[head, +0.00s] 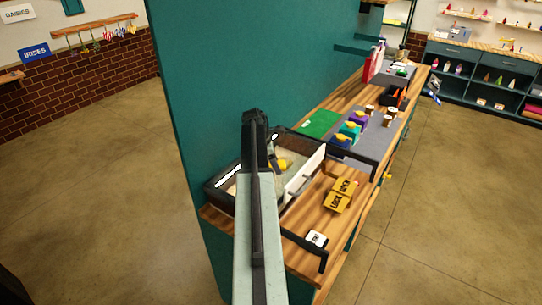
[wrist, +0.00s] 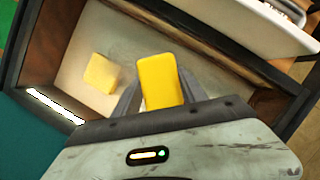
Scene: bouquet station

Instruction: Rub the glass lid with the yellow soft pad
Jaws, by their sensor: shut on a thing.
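My gripper (wrist: 157,96) is shut on a yellow soft pad (wrist: 160,78), which sticks out past the fingertips over a dark-framed case (wrist: 36,62). A pale surface (wrist: 75,45) shows inside the frame. I cannot clearly make out the glass lid there, or whether the pad touches it. A second, paler yellow shape (wrist: 101,73) shows left of the held pad; I cannot tell whether it lies inside or is a reflection. In the head view the case (head: 216,192) is at the bench's near end, and my arm hides part of it.
A white panel (head: 305,172) stands along the case's right side. Yellow LOCK and OPEN signs (head: 341,194), a white block (head: 316,238) and black handles lie to the right. Several coloured boxes (head: 350,130) stand on a grey mat. A teal wall (head: 215,80) rises at the left.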

